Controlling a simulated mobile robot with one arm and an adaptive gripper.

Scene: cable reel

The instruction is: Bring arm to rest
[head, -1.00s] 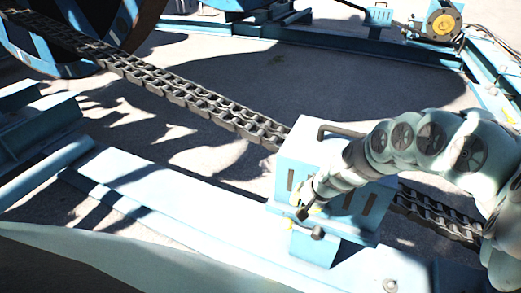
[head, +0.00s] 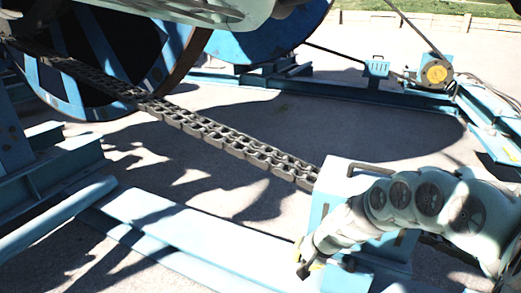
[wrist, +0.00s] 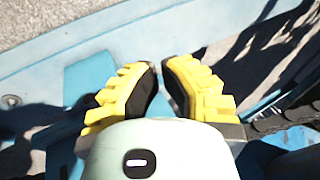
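My arm reaches in from the right edge of the head view, over the blue box. My gripper (head: 308,262) points down and left beside the box's near side; its fingers are small and partly unclear there. In the wrist view my gripper (wrist: 161,75) shows two yellow ribbed fingers with dark inner pads. The tips lean close together with a narrow gap between them, and nothing is held. Below the fingers lie blue metal surfaces.
A blue box (head: 340,178) with a top handle stands under my arm. A dark chain (head: 220,135) runs from the large reel (head: 180,45) at upper left towards the box. Blue beams (head: 190,235) frame the ground. A motor (head: 435,73) with a yellow disc stands at back right.

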